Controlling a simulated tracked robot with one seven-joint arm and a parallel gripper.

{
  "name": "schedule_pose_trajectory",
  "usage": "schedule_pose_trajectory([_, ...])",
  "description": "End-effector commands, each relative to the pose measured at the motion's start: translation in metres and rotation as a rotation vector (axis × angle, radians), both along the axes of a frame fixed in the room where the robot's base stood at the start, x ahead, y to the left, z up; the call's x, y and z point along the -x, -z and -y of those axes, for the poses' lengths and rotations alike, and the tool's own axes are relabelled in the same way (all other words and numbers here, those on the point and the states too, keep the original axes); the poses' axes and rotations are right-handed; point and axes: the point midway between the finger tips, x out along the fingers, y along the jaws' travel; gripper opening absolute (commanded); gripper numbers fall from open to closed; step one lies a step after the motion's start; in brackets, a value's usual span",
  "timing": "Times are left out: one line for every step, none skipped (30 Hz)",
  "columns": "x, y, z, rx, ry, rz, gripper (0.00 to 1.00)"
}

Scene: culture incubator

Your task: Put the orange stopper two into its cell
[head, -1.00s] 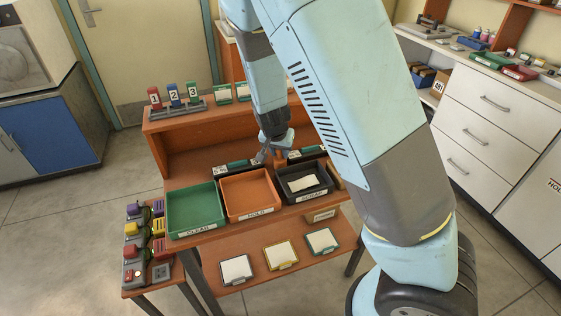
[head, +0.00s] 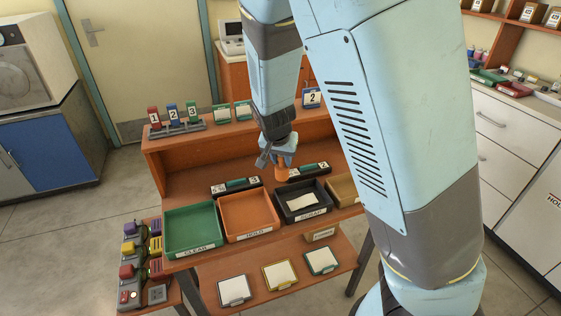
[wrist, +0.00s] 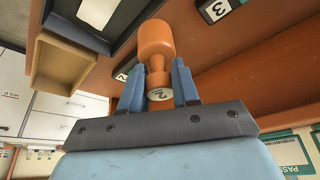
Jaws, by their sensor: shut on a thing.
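The orange stopper (wrist: 156,42) is between the two blue fingers of my gripper (wrist: 158,88) in the wrist view. A round label with a 2 shows on its near end. In the head view, my gripper (head: 279,159) holds the stopper (head: 282,174) over the desk, behind the black tray and between two black label strips. One strip (head: 235,185) reads 3, the other (head: 308,171) reads 2. I cannot make out the stopper's cell.
A green CLEAR tray (head: 166,238), an orange HOLD tray (head: 248,236) and a black SCRAP tray (head: 304,215) line the desk front. A rack (head: 178,128) with blocks 1, 2 and 3 stands on the upper shelf. The shelf's back wall rises behind my gripper.

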Motion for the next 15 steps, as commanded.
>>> schedule_pose_trajectory([0.004,-0.005,-0.001,-0.002,-0.003,0.001,0.0])
schedule_pose_trajectory([0.006,-0.008,-0.001,-0.002,-0.003,0.002,0.0])
schedule_pose_trajectory([0.009,-0.011,0.0,-0.002,-0.004,0.002,0.0])
schedule_pose_trajectory([0.011,-0.013,0.0,-0.002,-0.004,0.002,0.0])
schedule_pose_trajectory([0.013,-0.016,0.001,-0.003,-0.003,0.001,0.0])
schedule_pose_trajectory([0.016,-0.018,0.001,-0.002,-0.003,0.0,0.0])
schedule_pose_trajectory([0.019,-0.019,0.002,-0.002,-0.004,0.001,0.0])
schedule_pose_trajectory([0.022,-0.02,0.003,-0.001,-0.004,0.0,0.0])
schedule_pose_trajectory([0.025,-0.022,0.003,-0.001,-0.003,0.0,0.0])
schedule_pose_trajectory([0.027,-0.023,0.004,-0.001,-0.004,0.0,0.0])
schedule_pose_trajectory([0.03,-0.024,0.004,-0.001,-0.005,0.001,0.0])
schedule_pose_trajectory([0.033,-0.025,0.005,-0.002,-0.004,0.001,0.0])
schedule_pose_trajectory([0.036,-0.026,0.005,-0.002,-0.003,0.0,0.0])
schedule_pose_trajectory([0.038,-0.027,0.006,-0.002,-0.003,0.0,0.0])
schedule_pose_trajectory([0.04,-0.028,0.007,-0.002,-0.004,0.001,0.0])
